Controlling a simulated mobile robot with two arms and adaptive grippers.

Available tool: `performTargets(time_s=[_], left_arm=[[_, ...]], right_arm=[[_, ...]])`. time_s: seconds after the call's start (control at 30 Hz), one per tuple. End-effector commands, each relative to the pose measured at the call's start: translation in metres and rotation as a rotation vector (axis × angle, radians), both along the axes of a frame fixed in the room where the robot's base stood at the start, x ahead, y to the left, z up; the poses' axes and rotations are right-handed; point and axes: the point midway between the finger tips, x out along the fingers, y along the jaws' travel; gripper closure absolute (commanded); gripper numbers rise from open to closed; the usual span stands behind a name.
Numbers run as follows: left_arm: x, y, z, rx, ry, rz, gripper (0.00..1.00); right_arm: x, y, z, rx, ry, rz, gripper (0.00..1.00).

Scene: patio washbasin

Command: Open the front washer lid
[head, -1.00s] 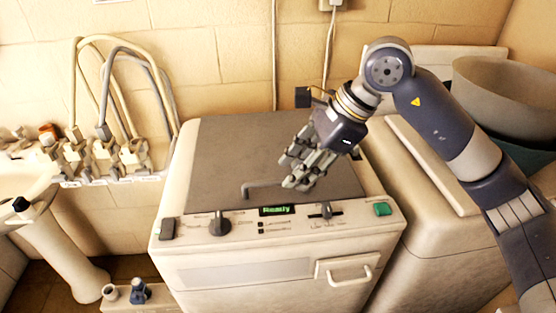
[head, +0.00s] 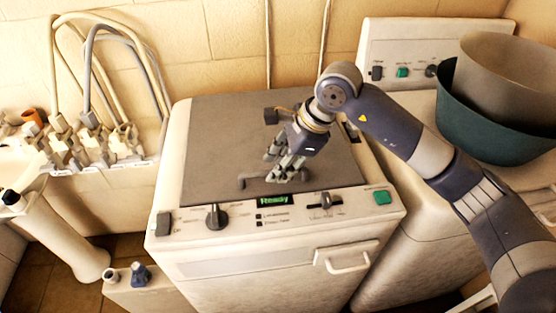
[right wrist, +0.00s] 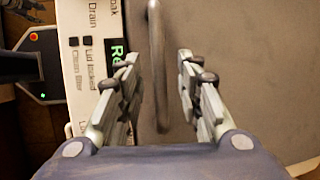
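The front washer (head: 280,250) is a cream top-loader with a closed dark grey lid (head: 225,125). Its display glows green with what looks like "Ready". A thin grey bar handle (head: 250,181) sits near the lid's front edge, partly covered by my right gripper (head: 280,177). In the right wrist view the handle (right wrist: 157,50) runs lengthwise between the two separated fingers of the right gripper (right wrist: 158,68). The fingers are open, with a gap on each side of the bar. My left gripper is not in view.
A second machine (head: 395,45) stands behind at right, with a teal basin (head: 480,135) and a grey-brown tub (head: 510,75) on it. Hoses and taps (head: 95,140) hang on the left wall by a white basin (head: 20,165). The washer's front panel has a knob (head: 215,217).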

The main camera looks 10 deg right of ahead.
Motion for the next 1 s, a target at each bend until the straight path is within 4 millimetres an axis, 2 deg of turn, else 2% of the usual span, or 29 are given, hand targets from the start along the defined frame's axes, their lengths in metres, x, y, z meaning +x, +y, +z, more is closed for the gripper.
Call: performTargets(time_s=[0.03, 0.17, 0.37, 0.5, 0.53, 0.83, 1.0], left_arm=[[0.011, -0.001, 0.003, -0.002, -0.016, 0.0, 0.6], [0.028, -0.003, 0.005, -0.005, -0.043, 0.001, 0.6], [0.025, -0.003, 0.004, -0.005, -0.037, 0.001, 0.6], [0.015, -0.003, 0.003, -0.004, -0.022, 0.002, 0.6], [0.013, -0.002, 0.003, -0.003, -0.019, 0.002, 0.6], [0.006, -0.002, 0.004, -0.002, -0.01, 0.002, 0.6], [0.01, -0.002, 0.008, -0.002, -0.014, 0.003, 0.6]], right_arm=[[0.0, 0.001, -0.003, 0.0, 0.003, 0.0, 0.67], [0.001, 0.003, -0.007, 0.0, 0.0, 0.001, 0.67], [0.001, 0.003, -0.007, 0.0, 0.0, 0.001, 0.67], [0.001, 0.003, -0.007, 0.0, 0.0, 0.001, 0.96], [0.001, 0.003, -0.007, 0.0, 0.001, 0.001, 1.0], [0.002, 0.003, -0.001, 0.001, -0.001, 0.001, 1.0], [0.008, 0.003, 0.023, 0.001, -0.006, 0.0, 1.0]])
